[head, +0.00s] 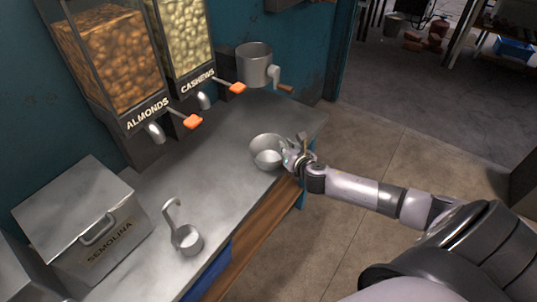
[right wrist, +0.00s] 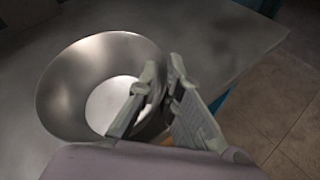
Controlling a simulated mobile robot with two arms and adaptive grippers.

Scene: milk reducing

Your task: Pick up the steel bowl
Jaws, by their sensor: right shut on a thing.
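The steel bowl (head: 262,143) sits near the right end of the metal counter in the head view. In the right wrist view the bowl (right wrist: 72,88) fills the left half, open side up, with a pale round bottom. My right gripper (head: 297,157) is at the bowl's right rim. In the right wrist view its two fingers (right wrist: 166,84) are close together, one inside the bowl and one outside, shut on the rim. Whether the bowl is lifted off the counter I cannot tell. My left gripper is not in view.
A ladle-like steel scoop (head: 186,240) stands on the counter (head: 160,195) to the left. A semolina bin (head: 84,222) is at far left. Almond (head: 108,60) and cashew (head: 184,35) dispensers and a cranked steel pot (head: 253,66) are at the back. Open floor lies right.

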